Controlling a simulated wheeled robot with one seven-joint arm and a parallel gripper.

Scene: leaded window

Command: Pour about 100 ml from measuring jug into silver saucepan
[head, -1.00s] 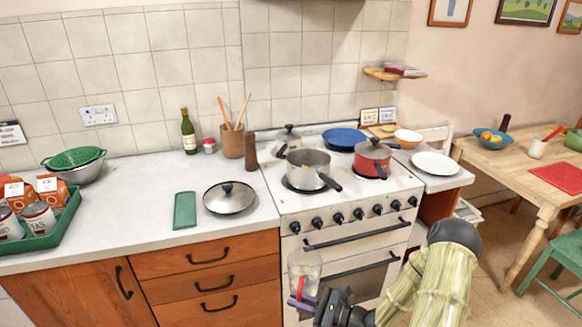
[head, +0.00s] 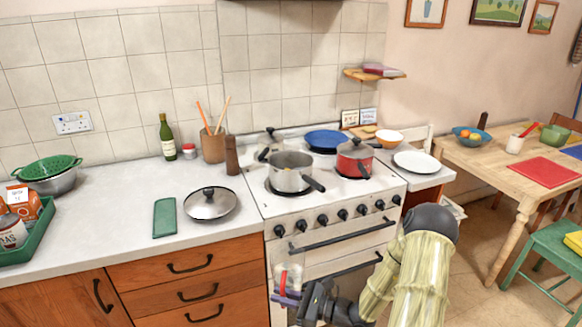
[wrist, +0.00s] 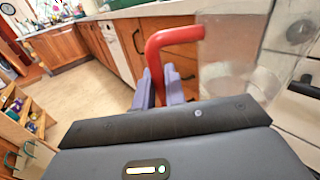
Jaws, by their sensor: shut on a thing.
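The measuring jug (head: 293,273) is clear with a red handle and hangs upright in front of the cooker. In the wrist view the jug (wrist: 232,60) is at the upper right, with its red handle (wrist: 158,45) between my fingers. My gripper (head: 287,298) is shut on that handle, below and in front of the hob. The liquid level in the jug is hard to make out. The silver saucepan (head: 289,181) stands uncovered on the front left of the hob, its dark handle pointing right and forward. The jug is apart from it and lower.
A lid (head: 210,203) and green item (head: 165,217) lie on the left counter. A pepper mill (head: 232,156) stands beside the hob. The dining table (head: 490,160) is at right.

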